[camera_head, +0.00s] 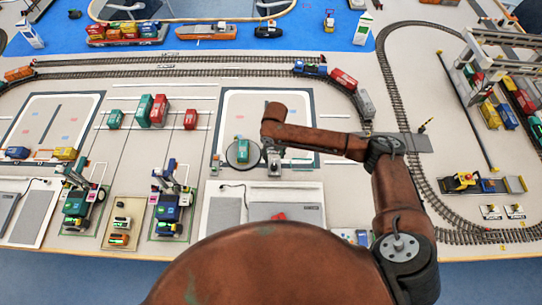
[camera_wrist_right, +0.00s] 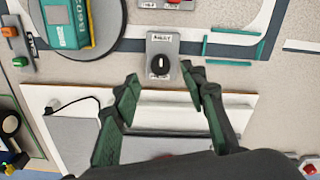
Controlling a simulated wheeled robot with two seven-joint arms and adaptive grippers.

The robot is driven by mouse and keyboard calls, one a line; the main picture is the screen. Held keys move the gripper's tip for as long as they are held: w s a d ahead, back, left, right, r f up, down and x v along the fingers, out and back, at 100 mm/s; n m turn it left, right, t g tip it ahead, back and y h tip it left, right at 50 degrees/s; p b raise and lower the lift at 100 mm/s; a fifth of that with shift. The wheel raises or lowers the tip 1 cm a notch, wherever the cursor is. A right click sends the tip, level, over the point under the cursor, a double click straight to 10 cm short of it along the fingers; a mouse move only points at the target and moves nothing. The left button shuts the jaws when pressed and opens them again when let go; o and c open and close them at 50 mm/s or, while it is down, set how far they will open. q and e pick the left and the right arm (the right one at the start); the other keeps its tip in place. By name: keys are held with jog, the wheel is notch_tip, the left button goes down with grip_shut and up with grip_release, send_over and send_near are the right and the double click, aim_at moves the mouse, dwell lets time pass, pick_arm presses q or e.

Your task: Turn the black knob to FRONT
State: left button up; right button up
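The black knob (camera_wrist_right: 159,65) sits on a small grey plate (camera_wrist_right: 161,48) with a white label, whose lettering is too small to read surely. A pale mark shows on the knob, but its setting is hard to tell. My right gripper (camera_wrist_right: 163,84) is open and empty in the right wrist view, its two dark green fingers spread on either side below the knob, not touching it. In the head view, the right gripper (camera_head: 274,166) hangs over the board beside a round turntable and hides the knob. My left gripper is not in view.
A green container (camera_head: 242,151) stands on the round turntable (camera_head: 231,160) left of the gripper; it is also close in the wrist view (camera_wrist_right: 72,22). A white and grey panel (camera_head: 287,208) lies nearer me. Cranes (camera_head: 172,205), rails and trains surround the spot.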

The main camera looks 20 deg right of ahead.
aim_at(274, 165)
jog(key=s+f, duration=0.1)
jog(key=f, duration=0.1)
jog(key=s+f, duration=0.1)
jog(key=f, duration=0.1)
jog(key=shift+s+a, duration=0.1)
jog(key=shift+s, duration=0.05)
jog(key=shift+w+f, duration=0.35)
jog(key=shift+f, duration=0.3)
jog(key=shift+w+f, duration=0.65)
jog(key=shift+f, duration=0.2)
jog(key=shift+s+r, duration=0.2)
jog(key=shift+s, duration=0.25)
jog(key=shift+w+f, duration=0.15)
jog(key=shift+w, duration=0.1)
jog(key=c, duration=0.3)
jog(key=shift+s, duration=0.2)
jog(key=c, duration=0.5)
grip_shut()
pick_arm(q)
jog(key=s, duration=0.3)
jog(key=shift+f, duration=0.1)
